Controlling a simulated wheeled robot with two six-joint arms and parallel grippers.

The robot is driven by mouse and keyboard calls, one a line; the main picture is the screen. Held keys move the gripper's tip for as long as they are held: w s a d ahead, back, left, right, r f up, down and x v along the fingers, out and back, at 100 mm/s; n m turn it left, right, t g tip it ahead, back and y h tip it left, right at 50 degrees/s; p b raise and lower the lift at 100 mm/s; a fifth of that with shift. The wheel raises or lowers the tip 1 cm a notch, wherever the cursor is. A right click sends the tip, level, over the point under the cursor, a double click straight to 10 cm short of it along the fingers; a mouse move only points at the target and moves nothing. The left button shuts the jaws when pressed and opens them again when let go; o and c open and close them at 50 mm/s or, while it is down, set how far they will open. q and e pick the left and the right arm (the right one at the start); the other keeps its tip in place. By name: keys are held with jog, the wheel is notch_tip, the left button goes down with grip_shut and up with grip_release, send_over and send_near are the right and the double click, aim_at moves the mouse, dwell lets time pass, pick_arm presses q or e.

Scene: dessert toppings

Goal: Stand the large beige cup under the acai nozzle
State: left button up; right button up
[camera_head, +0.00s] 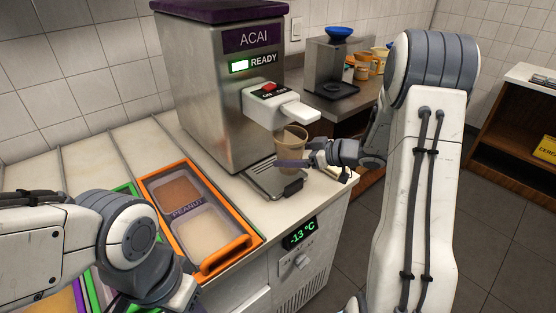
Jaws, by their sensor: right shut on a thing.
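The large beige cup (291,143) is upright under the spout end of the acai machine's white nozzle (281,106). It is above the drip tray (272,183) at the machine's foot; I cannot tell whether its base touches the tray. My right gripper (296,162) comes in from the right and is shut on the cup's lower part, hiding some of it. The acai machine (208,92) is steel with a purple top and a lit READY display. My left arm is at the lower left, and its gripper fingers are not clearly visible.
An orange-framed topping tray (252,240) labelled PEANUT lies in the counter left of the machine. A freezer display (300,234) reads -13 °C on the counter's front. Behind stand a grey machine with a blue bowl (339,33) and several small cups (363,70).

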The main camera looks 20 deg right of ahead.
jog(key=w+a, duration=0.2)
jog(key=w, duration=0.1)
jog(key=shift+a, duration=0.3)
jog(key=shift+f, duration=1.75)
jog(key=shift+f, duration=0.1)
jog(key=o, duration=1)
jog(key=shift+c, duration=0.2)
